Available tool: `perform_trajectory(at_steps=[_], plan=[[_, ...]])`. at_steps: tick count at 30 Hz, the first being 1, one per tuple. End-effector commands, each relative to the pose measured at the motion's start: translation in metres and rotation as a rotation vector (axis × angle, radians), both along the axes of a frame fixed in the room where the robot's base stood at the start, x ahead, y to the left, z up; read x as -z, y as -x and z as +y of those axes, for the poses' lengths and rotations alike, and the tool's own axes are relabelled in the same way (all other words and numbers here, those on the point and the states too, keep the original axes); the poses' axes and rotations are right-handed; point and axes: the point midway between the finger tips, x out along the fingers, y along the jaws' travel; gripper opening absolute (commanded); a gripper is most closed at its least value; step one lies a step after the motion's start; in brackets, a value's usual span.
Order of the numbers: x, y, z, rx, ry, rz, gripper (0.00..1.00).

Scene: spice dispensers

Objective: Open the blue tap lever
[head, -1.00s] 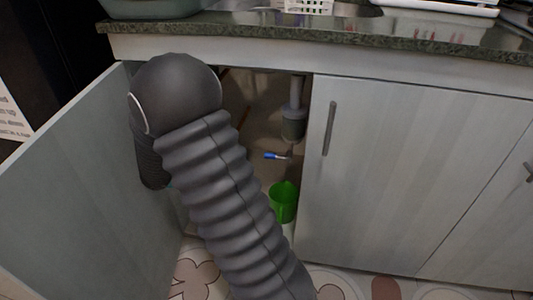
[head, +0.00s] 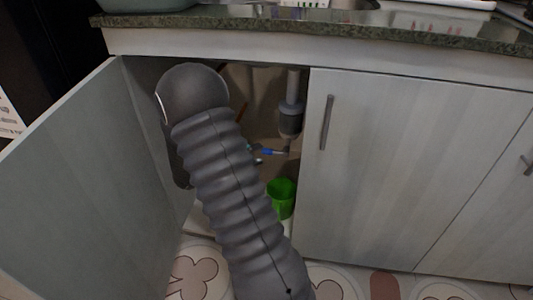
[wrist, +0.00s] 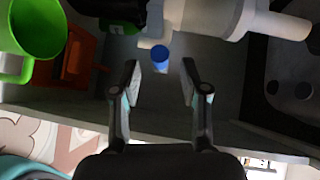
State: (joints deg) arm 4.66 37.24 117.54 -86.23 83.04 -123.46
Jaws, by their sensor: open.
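The blue tap lever (head: 267,152) shows in the head view inside the open cabinet under the sink, just right of my arm. In the wrist view the blue lever (wrist: 160,58) is end-on, close ahead and between the lines of my two fingers. My gripper (wrist: 161,76) is open and empty, with one finger on each side of the lever's line. I cannot tell whether the fingertips are level with the lever or short of it. My arm hides most of the gripper in the head view.
A green bucket (head: 281,199) stands below the lever. A grey drain pipe (head: 291,105) hangs above it. The open left door (head: 75,185) and the closed right door (head: 400,170) flank the opening. An orange object (wrist: 78,52) lies beside the bucket in the wrist view.

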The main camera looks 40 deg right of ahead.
Motion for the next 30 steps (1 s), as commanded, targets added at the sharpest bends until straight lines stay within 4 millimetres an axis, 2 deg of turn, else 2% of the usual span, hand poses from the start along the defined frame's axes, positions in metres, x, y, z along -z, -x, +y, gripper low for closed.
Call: perform_trajectory(at_steps=[3,9,21,26,27,30], plan=[[0.004,0.002,-0.02,0.002,-0.001,0.0,0.45],[0.006,0.004,-0.04,0.001,-0.001,-0.001,0.45],[0.006,0.004,-0.045,-0.001,-0.001,0.0,0.45],[0.006,0.004,-0.045,-0.001,-0.001,0.0,0.04],[0.006,0.004,-0.045,-0.001,-0.001,0.0,0.0],[0.006,0.004,-0.045,-0.001,-0.001,0.0,0.0]])
